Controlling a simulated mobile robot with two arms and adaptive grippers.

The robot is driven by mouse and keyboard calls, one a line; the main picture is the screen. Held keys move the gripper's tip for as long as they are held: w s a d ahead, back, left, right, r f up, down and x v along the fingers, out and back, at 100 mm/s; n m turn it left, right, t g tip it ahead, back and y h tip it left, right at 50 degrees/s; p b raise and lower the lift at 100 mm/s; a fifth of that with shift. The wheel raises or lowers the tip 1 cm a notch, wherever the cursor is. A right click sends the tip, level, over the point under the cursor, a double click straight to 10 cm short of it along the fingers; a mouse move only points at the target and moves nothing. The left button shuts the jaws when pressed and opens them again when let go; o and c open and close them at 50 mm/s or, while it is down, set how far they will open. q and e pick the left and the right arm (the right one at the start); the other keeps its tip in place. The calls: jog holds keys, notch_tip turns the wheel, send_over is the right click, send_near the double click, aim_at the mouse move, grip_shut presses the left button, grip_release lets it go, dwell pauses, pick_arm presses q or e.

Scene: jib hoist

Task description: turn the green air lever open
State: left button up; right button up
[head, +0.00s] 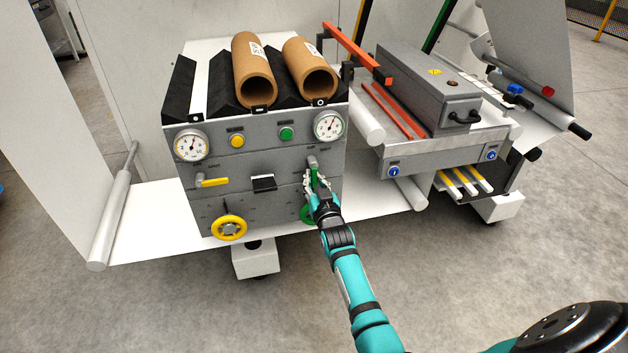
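The green air lever (314,177) is on the right side of the grey panel front, below a grey pivot (312,162). It points roughly downward from the pivot. My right gripper (316,184) is at the lever, with its fingers around the lever's lower part. The fingers are too small in the head view to tell whether they are shut on it. The gripper hides the lever's lower end. My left gripper is not in view.
A yellow lever (213,182) lies level on the panel's left. A yellow handwheel (229,228) is below it, and a green handwheel (306,214) is partly behind my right gripper. Dials, buttons and two cardboard tubes (253,75) are above. Open floor lies in front.

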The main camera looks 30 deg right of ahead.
jog(key=o, duration=0.6)
jog(key=shift+s+f, duration=0.1)
jog(key=shift+f, duration=0.05)
jog(key=v, duration=1.2)
